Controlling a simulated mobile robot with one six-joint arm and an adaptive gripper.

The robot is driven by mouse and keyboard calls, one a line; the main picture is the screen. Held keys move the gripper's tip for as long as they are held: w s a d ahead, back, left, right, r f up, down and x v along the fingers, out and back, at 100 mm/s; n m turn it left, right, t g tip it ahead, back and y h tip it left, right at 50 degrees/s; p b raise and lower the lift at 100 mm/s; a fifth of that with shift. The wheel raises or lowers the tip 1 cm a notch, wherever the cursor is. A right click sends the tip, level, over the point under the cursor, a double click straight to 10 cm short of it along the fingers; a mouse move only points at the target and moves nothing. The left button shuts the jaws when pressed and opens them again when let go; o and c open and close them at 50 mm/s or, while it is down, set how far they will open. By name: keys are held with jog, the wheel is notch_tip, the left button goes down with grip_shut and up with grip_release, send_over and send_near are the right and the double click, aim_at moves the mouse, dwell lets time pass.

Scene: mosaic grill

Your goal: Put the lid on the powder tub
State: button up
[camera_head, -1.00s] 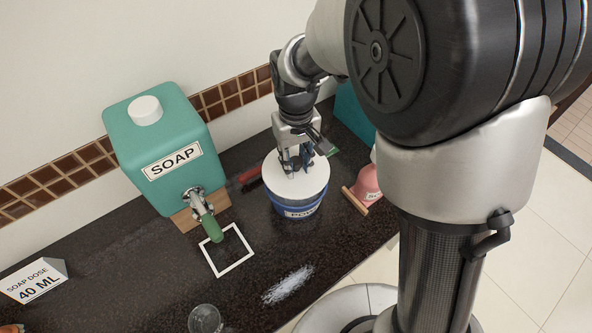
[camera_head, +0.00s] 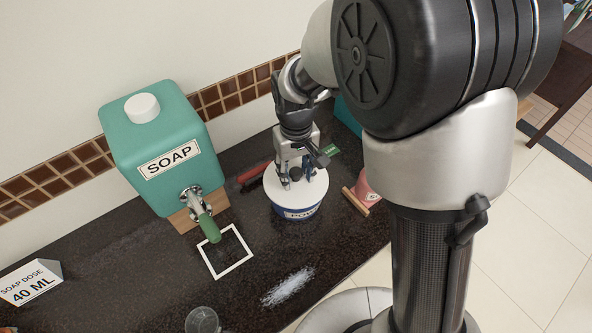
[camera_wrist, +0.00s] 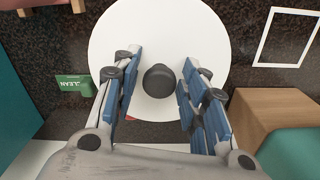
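The white round lid (camera_head: 312,191) lies over the top of the blue powder tub (camera_head: 302,213), which stands on the dark counter. It looks level and seated on the rim, but the far side is hidden by my gripper. My gripper (camera_head: 296,180) points down over the middle of the lid. In the wrist view the lid (camera_wrist: 160,30) fills the centre, with a dark round knob (camera_wrist: 159,81) in its middle. The blue-padded fingers of my gripper (camera_wrist: 158,88) stand apart on either side of the knob, with white gaps between pads and knob.
A green soap dispenser (camera_head: 150,130) with a tap stands to the left, near a white square outline (camera_head: 209,262). Spilled powder (camera_head: 288,286) and a glass (camera_head: 202,320) are in front. A pink bottle (camera_head: 367,188) and wooden-handled tool (camera_head: 354,201) lie close right.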

aim_at(297, 172)
jog(key=shift+o, duration=0.2)
notch_tip(297, 172, up, 12)
jog(key=p, duration=0.4)
jog(key=shift+r, duration=0.25)
jog(key=s+d+r+m+t, duration=0.2)
jog(key=s+d+r, duration=0.6)
jog(key=s+r, duration=0.1)
jog(key=s+d+m+t, duration=0.2)
jog(key=s+d, duration=0.2)
jog(key=s, duration=0.6)
jog(key=shift+s+d+r+t, duration=0.2)
jog(key=shift+s+d+t, duration=0.1)
jog(key=shift+s, duration=0.05)
jog(key=shift+c, duration=0.5)
